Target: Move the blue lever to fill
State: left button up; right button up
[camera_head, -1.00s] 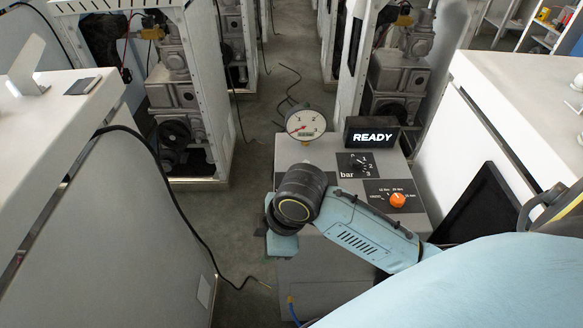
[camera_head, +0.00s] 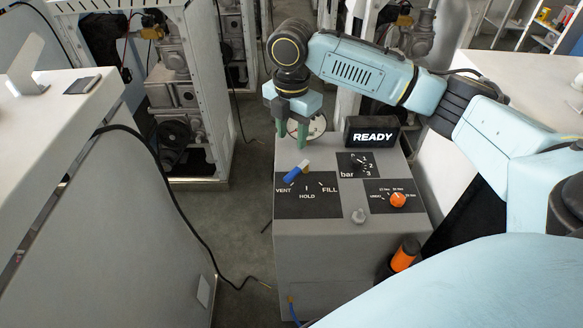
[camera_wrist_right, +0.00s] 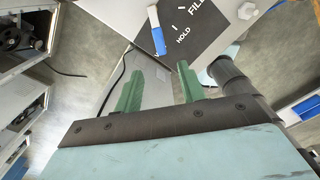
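The blue lever (camera_head: 296,173) sits on the dark panel (camera_head: 318,207) marked VENT, HOLD and FILL, on top of the grey dispenser box. Its blue end points down-left toward VENT; its other end is pale. In the right wrist view the blue lever (camera_wrist_right: 158,40) lies just beyond the fingers, near the HOLD mark. My right gripper (camera_head: 292,132) is open and empty, its green fingers pointing down just behind the lever, apart from it. The fingers (camera_wrist_right: 160,88) also show spread in the right wrist view. My left gripper is not in view.
A round gauge (camera_head: 317,126), partly hidden by my gripper, and a READY display (camera_head: 371,135) stand at the box's back.

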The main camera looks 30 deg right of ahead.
aim_at(292, 174)
notch_tip(292, 174, down, 12)
jog(key=shift+r+b, duration=0.15)
jog(key=shift+b, duration=0.5)
grip_shut()
